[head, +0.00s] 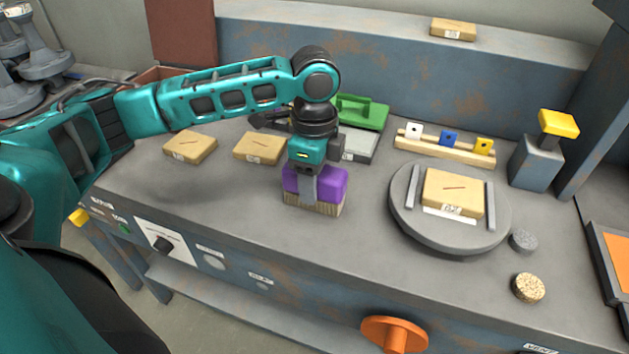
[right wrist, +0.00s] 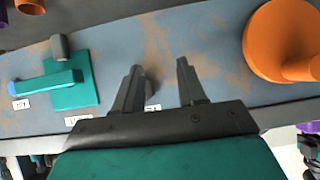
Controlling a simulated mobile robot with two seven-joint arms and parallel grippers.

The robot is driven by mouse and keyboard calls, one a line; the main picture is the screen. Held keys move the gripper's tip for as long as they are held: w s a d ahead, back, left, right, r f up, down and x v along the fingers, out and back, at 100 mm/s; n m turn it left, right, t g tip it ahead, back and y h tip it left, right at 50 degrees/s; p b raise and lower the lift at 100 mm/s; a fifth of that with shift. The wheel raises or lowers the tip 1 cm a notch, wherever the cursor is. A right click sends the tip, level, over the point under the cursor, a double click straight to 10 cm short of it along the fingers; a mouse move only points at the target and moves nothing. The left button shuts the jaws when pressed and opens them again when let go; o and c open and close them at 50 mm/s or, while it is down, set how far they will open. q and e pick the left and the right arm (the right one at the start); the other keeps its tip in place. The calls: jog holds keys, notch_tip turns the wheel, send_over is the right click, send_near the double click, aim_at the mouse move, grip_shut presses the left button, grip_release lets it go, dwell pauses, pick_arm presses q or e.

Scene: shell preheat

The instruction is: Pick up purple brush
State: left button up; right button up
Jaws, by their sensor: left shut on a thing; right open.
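The purple brush (head: 327,187) has a purple block body and pale bristles pointing down. In the head view it is at the middle of the grey workbench (head: 240,203), left of the round plate. My left gripper (head: 308,190) comes down from above and is shut on the purple body. I cannot tell whether the bristles touch the bench top. My right gripper (right wrist: 158,80) shows only in the right wrist view. It is open and empty, with the bench front behind its fingers.
A round grey plate (head: 420,231) bears a tan block (head: 453,193). Two tan blocks (head: 190,147) lie at the left, one (head: 260,148) near my left gripper. A green tool (head: 362,111) and a wooden rack (head: 444,149) stand behind. An orange knob (head: 394,335) juts from the front.

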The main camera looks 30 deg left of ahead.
pick_arm(q)
jog(key=shift+r, duration=0.15)
notch_tip(320, 180, up, 20)
jog(key=p, duration=0.5)
jog(key=shift+p, duration=0.35)
pick_arm(e)
jog(key=d+r, duration=0.1)
jog(key=s+d+r, duration=0.1)
jog(key=shift+d+r+h, duration=0.1)
jog(key=shift+r+h, duration=0.2)
jog(key=shift+r, duration=0.05)
pick_arm(q)
jog(key=o, duration=0.6)
jog(key=c, duration=0.4)
